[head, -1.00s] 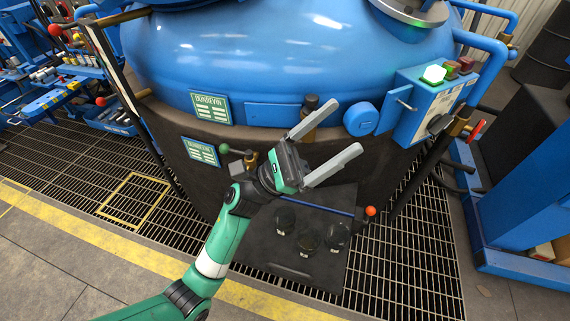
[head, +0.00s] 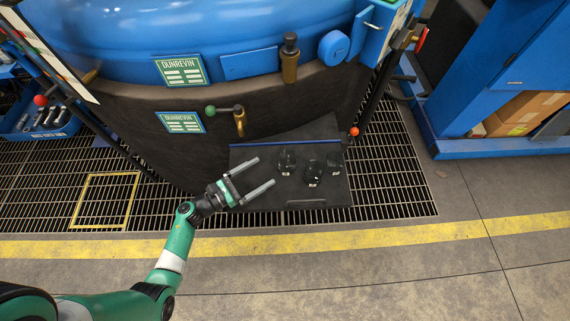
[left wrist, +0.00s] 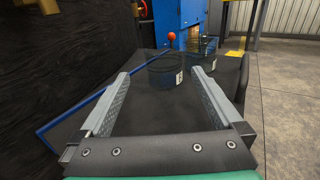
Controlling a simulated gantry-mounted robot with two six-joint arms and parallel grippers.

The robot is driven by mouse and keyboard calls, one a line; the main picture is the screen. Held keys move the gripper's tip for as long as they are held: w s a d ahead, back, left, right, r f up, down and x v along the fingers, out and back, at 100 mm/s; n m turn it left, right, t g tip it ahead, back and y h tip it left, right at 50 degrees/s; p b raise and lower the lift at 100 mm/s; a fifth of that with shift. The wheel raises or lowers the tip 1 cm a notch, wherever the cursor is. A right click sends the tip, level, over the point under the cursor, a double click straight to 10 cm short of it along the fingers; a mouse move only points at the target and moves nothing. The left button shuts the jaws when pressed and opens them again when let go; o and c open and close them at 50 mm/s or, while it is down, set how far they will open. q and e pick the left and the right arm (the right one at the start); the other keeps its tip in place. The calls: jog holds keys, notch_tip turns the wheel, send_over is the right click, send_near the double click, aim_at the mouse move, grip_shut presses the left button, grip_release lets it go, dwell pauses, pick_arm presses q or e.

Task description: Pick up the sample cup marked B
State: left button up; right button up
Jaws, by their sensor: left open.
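Three dark glass sample cups stand upright on a black tray: a left cup (head: 287,161), a front cup (head: 313,174) and a right cup (head: 335,163). Each has a small pale label, too small to read in the head view. My left gripper (head: 264,171) is open and empty, low over the tray, its fingers pointing right toward the cups. In the left wrist view, one cup (left wrist: 164,68) stands beyond the open fingers, apart from them. Another cup (left wrist: 205,47) stands farther right, also with a label. My right gripper is not in view.
The furnace wall (head: 130,135) rises behind, with a green-knobbed brass valve (head: 239,121). Grating and open floor lie in front.

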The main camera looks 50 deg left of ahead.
aim_at(278, 165)
pick_arm(q)
jog(key=w, duration=0.4)
jog(key=shift+d+b, duration=0.35)
jog(key=shift+d, duration=0.05)
jog(key=shift+w+d+f, duration=0.1)
jog(key=shift+w, duration=0.05)
jog(key=w+b, duration=0.1)
jog(key=w, duration=0.1)
jog(key=w+d+b, duration=0.1)
jog(key=w, duration=0.1)
jog(key=shift+w, duration=0.35)
jog(key=shift+s, duration=0.1)
jog(key=shift+c, duration=1)
jog(key=c, duration=1)
